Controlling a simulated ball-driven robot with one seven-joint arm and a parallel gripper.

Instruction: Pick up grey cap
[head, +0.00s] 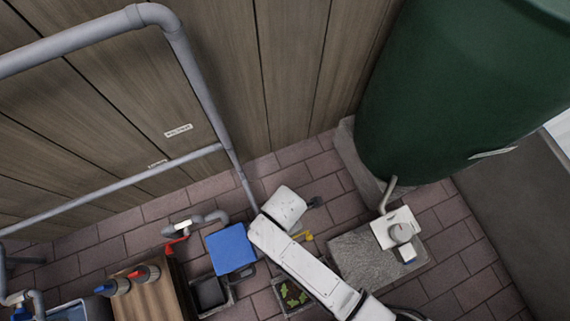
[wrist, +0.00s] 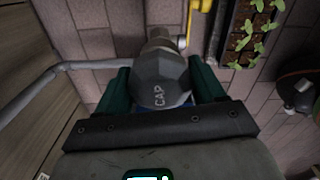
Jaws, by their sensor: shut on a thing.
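The grey cap (wrist: 160,82) is a dark, faceted piece with "CAP" written on it, in the middle of the wrist view. My gripper (wrist: 158,88) has its green fingers on both sides of the cap and is shut on it. Beyond the cap is a grey pipe fitting (wrist: 160,38) beside a yellow handle (wrist: 200,6). I cannot tell whether the cap touches this fitting.
A grey pipe (head: 190,75) runs along the wooden wall (head: 285,60). A large green tank (head: 460,80) stands at right on a stone base. A blue box (head: 231,248), a planter (head: 290,296) and a grey stone block (head: 362,262) are near my arm. Brick floor shows between them.

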